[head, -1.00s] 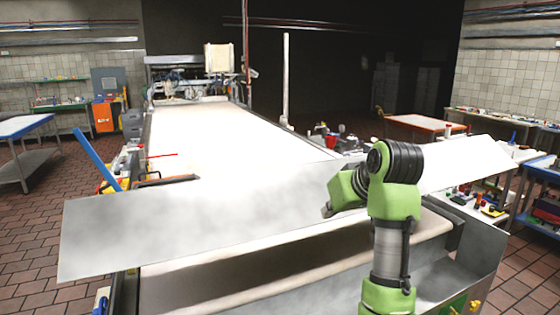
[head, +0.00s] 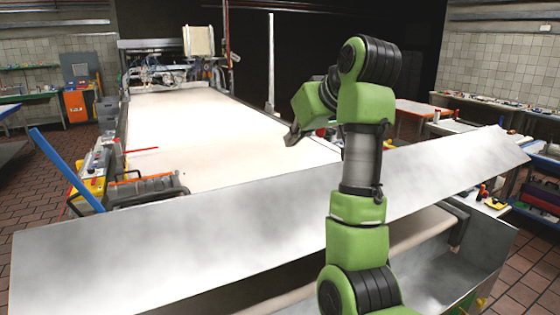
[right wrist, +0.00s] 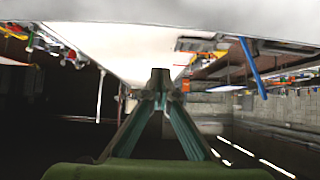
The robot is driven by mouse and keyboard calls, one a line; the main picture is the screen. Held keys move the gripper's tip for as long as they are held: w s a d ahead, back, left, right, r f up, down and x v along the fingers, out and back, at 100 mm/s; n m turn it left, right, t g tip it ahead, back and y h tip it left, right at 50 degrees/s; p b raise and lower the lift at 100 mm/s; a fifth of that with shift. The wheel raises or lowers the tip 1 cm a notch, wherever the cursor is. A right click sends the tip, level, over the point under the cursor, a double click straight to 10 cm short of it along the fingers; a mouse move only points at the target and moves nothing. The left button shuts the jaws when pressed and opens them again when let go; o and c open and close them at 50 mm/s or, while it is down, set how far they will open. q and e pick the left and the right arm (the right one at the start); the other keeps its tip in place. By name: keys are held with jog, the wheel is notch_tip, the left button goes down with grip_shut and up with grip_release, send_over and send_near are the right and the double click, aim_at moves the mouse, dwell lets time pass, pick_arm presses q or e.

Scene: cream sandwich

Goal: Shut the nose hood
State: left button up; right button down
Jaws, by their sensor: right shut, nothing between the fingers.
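The nose hood is a long, plain grey metal panel (head: 150,250) across the near end of the conveyor in the head view. It is tilted, with a dark gap beneath it. Its grey surface also spans the top of the right wrist view (right wrist: 160,12). My right gripper (head: 291,137) is past the hood's upper edge, over the white conveyor belt (head: 205,120), and looks apart from the hood. In the right wrist view its fingers meet at the tip (right wrist: 160,76), shut and empty. My right arm hides part of the hood. My left gripper is out of view.
A blue bar (head: 65,168) leans at the conveyor's left side near a black bracket (head: 150,190). A metal side trough (head: 455,268) lies at the near right. Tables with small items stand along the right. Air above the belt is free.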

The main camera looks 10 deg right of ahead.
aim_at(287, 174)
jog(key=p+x, duration=0.2)
jog(key=x, duration=0.1)
jog(key=shift+a+f, duration=0.1)
jog(key=shift+f, duration=0.1)
jog(key=p+x, duration=0.2)
jog(key=x, duration=0.2)
jog(key=shift+w+r, duration=0.1)
jog(key=shift+s+d+f+p, duration=0.25)
jog(key=shift+s+f+p, duration=0.25)
jog(key=shift+s+f, duration=0.1)
jog(key=shift+s+d+f+p, duration=0.2)
jog(key=shift+s+f+p, duration=0.3)
jog(key=shift+f, duration=0.1)
jog(key=shift+s+d+f, duration=0.1)
jog(key=shift+s, duration=0.2)
jog(key=shift+f, duration=0.2)
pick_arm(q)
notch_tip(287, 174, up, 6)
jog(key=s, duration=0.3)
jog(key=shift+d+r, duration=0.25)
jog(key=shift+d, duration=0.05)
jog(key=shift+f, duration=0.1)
